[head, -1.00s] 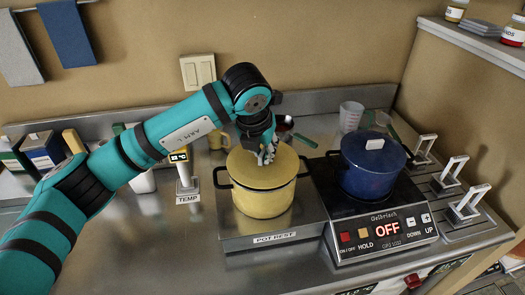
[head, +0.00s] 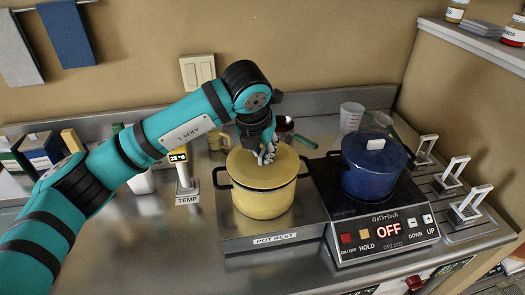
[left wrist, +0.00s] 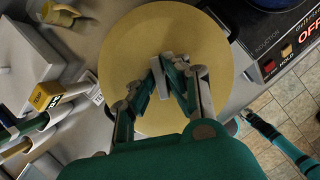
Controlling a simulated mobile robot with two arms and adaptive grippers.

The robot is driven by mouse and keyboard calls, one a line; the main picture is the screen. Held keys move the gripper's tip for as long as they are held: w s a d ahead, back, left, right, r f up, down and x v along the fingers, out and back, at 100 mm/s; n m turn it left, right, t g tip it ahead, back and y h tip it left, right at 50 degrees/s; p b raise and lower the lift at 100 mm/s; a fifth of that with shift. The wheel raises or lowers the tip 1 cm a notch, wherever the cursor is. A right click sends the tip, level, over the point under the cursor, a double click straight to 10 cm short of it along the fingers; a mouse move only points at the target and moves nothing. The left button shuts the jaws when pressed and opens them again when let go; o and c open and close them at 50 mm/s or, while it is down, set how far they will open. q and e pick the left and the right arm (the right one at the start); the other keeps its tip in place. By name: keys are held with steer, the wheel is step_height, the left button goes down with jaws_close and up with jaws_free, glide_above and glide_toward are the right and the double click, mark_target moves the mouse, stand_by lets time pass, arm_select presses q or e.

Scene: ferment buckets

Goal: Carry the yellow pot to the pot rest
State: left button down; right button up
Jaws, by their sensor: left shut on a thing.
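The yellow pot (head: 262,199) stands upright with its lid on, on the metal pot rest (head: 235,244) labelled "POT REST". My left gripper (head: 267,155) reaches down from above to the middle of the pot's lid. It is shut on the lid's knob, which its fingers mostly hide. In the left wrist view the fingers (left wrist: 160,72) close in over the centre of the round yellow lid (left wrist: 125,45). The pot's dark side handles are free.
A blue pot (head: 372,168) with a lid stands on the induction cooker (head: 400,250) right of the rest; its display reads OFF. A temperature probe stand (head: 185,182) is close on the left. A measuring cup (head: 351,115) stands behind. The counter front is clear.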

arm_select(q)
steer(key=shift+f+b, duration=0.2)
steer(key=shift+b, duration=0.75)
stand_by(1.2)
stand_by(0.4)
steer(key=c, duration=0.8)
jaws_free()
steer(key=shift+r+p, duration=1.25)
steer(key=shift+r, duration=2.3)
steer(key=shift+c, duration=0.3)
jaws_close()
